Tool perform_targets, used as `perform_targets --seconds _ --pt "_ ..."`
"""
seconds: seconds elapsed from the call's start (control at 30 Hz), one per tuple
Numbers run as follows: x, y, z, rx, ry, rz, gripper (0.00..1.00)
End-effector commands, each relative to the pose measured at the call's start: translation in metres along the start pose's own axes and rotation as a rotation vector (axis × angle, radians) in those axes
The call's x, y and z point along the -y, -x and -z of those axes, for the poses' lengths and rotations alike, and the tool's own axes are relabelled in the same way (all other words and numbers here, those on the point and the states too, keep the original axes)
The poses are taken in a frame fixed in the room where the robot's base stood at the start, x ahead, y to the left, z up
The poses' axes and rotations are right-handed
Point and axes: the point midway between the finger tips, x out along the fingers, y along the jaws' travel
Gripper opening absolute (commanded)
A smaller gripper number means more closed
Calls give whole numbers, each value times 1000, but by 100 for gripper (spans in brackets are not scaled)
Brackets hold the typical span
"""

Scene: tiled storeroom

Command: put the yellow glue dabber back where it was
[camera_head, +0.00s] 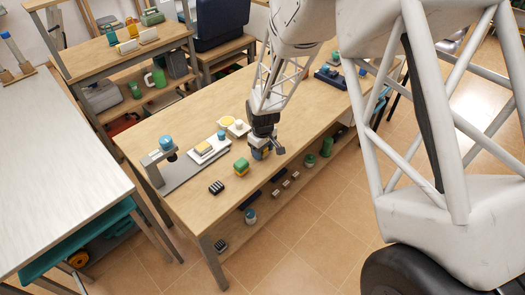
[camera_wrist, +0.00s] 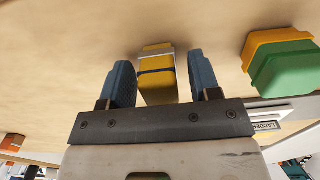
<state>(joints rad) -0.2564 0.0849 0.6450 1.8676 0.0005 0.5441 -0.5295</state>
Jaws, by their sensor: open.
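A yellow piece (camera_wrist: 157,82) with a pale grey end and a dark band, which looks like the glue dabber, is between the blue finger pads of my gripper (camera_wrist: 160,66) in the wrist view. The fingers are open, with gaps visible on both sides of it. In the head view my gripper (camera_head: 263,152) is low over the wooden workbench (camera_head: 300,125), and it hides most of the yellow piece. I cannot tell whether the piece rests on the bench. Where it stood before is not clear.
A green and yellow block (camera_head: 241,167) stands close by my gripper; it also shows in the wrist view (camera_wrist: 283,65). A white tray (camera_head: 218,150) with a yellow piece, a grey stand (camera_head: 166,143) and a black ribbed object (camera_head: 216,187) are to the left. Bare bench lies at the front left.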

Motion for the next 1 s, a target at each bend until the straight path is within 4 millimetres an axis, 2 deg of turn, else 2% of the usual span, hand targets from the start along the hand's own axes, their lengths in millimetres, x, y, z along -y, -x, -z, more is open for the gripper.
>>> perform_targets --seconds 0.27,0.7,1.0 --pt "0 30 0 -2 0 -1 57" --pt "0 97 0 -2 0 -1 57" --pt "0 116 0 -1 0 0 57"
